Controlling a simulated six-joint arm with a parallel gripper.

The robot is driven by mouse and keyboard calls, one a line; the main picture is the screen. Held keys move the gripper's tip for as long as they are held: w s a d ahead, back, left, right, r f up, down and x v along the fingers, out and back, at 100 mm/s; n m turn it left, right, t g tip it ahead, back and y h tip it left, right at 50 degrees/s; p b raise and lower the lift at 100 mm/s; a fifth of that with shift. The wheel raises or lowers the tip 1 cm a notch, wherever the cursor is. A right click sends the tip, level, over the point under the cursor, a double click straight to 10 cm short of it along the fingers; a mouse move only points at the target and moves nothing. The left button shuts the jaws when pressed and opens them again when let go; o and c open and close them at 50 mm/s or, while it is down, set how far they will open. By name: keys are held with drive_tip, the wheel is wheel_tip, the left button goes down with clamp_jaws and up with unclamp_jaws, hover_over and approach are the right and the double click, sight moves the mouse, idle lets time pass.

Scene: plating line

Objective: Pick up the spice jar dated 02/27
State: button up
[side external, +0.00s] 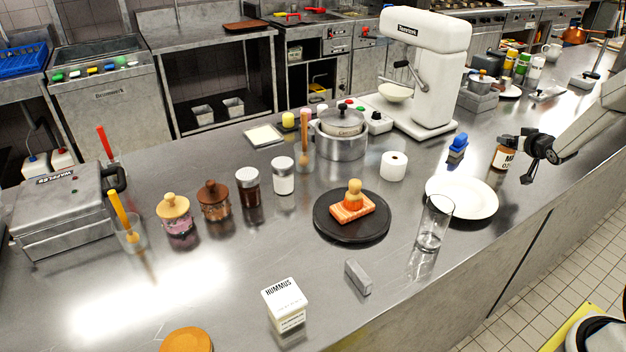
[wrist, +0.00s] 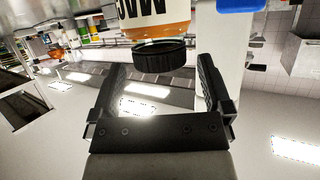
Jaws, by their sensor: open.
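An amber jar (side external: 503,158) with a white label and dark lid stands on the counter at the right, beside the white plate. Its label starts "MA", with "02" below; the rest of the date is hidden or too small to read. My gripper (side external: 525,147) is open and just right of this jar, near its top. In the wrist view the jar (wrist: 160,30) appears upside down, its black lid lying ahead of and between the open fingers (wrist: 160,68). Nothing is held. I cannot tell whether a finger touches the lid.
A blue-topped sponge (side external: 457,148) and a white plate (side external: 461,197) are left of the jar. A glass (side external: 434,223) stands by the plate. Several other jars, including a dark one (side external: 248,187) and a white one (side external: 283,176), stand farther left. The counter's front edge is close to the jar.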

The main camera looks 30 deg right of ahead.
drive_tip(key=shift+x, duration=1.2)
clamp_jaws()
drive_tip(key=shift+r, duration=0.2)
drive_tip(key=shift+r, duration=1.4)
drive_tip(key=s+a+r, duration=0.8)
drive_tip(key=s+r, duration=0.2)
drive_tip(key=s, duration=0.1)
drive_tip(key=shift+a, duration=0.35)
